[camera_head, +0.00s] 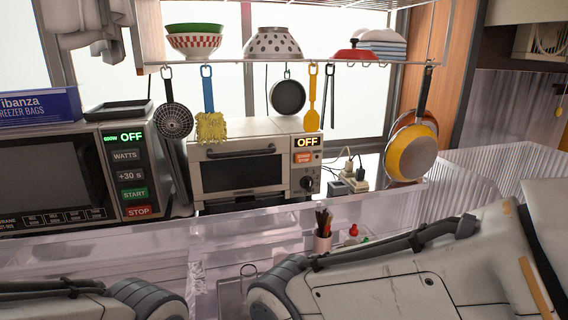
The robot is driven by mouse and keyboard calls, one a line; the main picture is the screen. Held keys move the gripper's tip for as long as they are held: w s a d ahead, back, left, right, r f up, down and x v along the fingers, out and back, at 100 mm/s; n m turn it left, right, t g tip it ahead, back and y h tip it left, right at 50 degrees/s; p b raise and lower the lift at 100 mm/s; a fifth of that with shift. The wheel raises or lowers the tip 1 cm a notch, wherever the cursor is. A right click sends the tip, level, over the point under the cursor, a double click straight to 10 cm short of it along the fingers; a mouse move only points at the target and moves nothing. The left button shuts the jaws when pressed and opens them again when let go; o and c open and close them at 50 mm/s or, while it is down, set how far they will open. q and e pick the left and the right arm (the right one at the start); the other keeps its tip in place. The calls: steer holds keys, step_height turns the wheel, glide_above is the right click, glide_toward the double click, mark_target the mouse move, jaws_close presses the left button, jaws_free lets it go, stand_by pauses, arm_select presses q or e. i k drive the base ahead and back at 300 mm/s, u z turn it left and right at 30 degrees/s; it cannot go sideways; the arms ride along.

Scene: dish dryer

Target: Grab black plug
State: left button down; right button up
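A small black plug (338,188) is on the counter behind the sink, right of the toaster oven. It is beside a cream power strip (357,185), close to it or in it; I cannot tell which. Lighter plugs with dark cords (349,167) stand up from the strip. The plug is small in this view. Parts of my two arms fill the bottom of the head view, the right one large and close. Neither of my grippers shows; both are out of the frame or hidden behind the arms.
A toaster oven (245,166) and a microwave (90,180) stand to the left. Pans (411,150) and utensils hang from a rack above. A utensil cup (323,238) stands in front of the plug area. Clear ribbed panels (490,165) are at right.

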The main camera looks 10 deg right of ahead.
mark_target(360, 172)
steer(key=z, duration=0.05)
steer(key=k, duration=0.5)
steer(key=u, duration=2.6)
steer(key=k, duration=1.35)
steer(key=z, duration=2)
steer(key=i, duration=1)
